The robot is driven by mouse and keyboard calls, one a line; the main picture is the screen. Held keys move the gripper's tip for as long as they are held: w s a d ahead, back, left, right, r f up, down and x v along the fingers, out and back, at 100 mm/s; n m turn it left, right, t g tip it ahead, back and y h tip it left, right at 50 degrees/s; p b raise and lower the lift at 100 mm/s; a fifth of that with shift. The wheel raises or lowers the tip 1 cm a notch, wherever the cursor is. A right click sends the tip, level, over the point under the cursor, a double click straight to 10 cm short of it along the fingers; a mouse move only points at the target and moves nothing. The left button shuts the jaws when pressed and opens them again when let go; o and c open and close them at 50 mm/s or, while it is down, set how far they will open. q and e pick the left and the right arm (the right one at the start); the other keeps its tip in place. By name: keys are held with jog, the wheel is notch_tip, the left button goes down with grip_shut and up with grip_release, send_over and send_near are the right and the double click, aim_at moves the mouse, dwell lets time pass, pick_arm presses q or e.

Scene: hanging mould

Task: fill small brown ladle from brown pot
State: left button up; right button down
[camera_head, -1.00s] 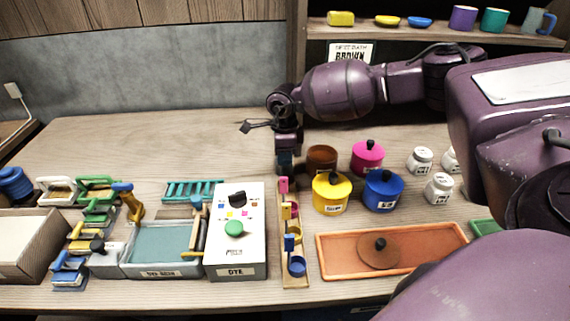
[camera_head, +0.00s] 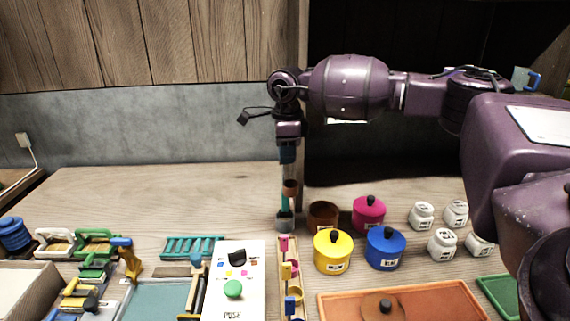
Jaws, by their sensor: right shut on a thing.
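The brown pot (camera_head: 323,217) stands without its lid at the back of the pots, and its inside looks dark brown. My right gripper (camera_head: 287,158) points down, shut on the small brown ladle (camera_head: 290,188). The ladle's cup hangs below the jaws, above the table and just left of the brown pot, apart from it. I cannot tell whether the cup holds liquid. A round brown lid (camera_head: 382,307) lies on the orange tray (camera_head: 450,301). My left gripper is not in view.
Lidded yellow (camera_head: 333,252), blue (camera_head: 385,249) and pink (camera_head: 369,215) pots stand close to the brown pot. A wooden rack (camera_head: 285,283) holds several coloured ladles. White jars (camera_head: 442,244) stand at right. The back left table is clear.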

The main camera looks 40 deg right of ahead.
pick_arm(q)
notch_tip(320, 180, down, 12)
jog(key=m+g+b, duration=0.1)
jog(key=b, duration=1.4)
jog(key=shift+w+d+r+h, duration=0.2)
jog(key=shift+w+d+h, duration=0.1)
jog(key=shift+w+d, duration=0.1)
pick_arm(e)
jog(key=w+d+f, duration=0.1)
jog(key=d+f, duration=0.2)
jog(key=d, duration=0.4)
jog(key=d+f, duration=0.4)
jog(key=d, duration=0.3)
jog(key=shift+w+f, duration=0.15)
jog(key=shift+w, duration=0.2)
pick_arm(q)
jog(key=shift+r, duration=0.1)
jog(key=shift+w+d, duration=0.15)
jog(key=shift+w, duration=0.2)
pick_arm(e)
notch_tip(320, 180, down, 12)
jog(key=shift+f, duration=0.1)
